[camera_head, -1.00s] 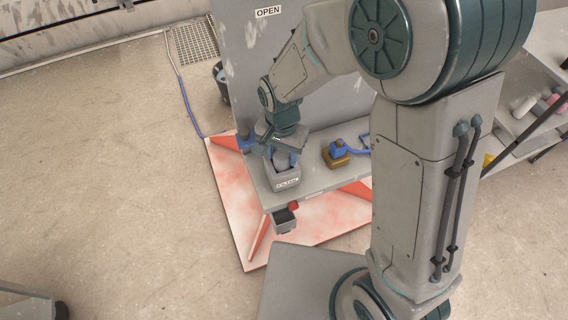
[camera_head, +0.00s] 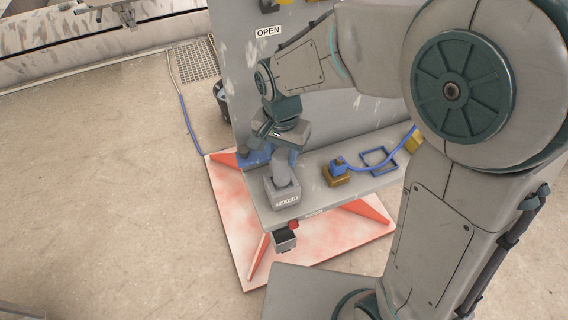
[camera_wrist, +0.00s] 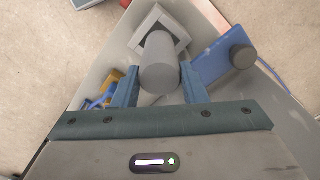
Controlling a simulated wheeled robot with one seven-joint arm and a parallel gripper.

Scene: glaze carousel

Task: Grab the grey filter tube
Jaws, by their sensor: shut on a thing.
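The grey filter tube (camera_wrist: 160,66) is a plain cylinder, held between the two blue fingers of my gripper (camera_wrist: 160,92) in the wrist view. In the head view my gripper (camera_head: 284,151) is shut on the tube (camera_head: 282,170), above the grey box labelled FILTER (camera_head: 284,196). The tube's lower end is over or in the opening of this box, which also shows in the wrist view (camera_wrist: 182,22). I cannot tell whether its end is clear of the opening.
A blue block with a dark knob (camera_wrist: 224,58) stands close beside the tube. A brass block with a blue top and hose (camera_head: 337,172) and a blue square frame (camera_head: 379,158) are on the shelf (camera_head: 315,199). A panel marked OPEN (camera_head: 268,32) rises behind.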

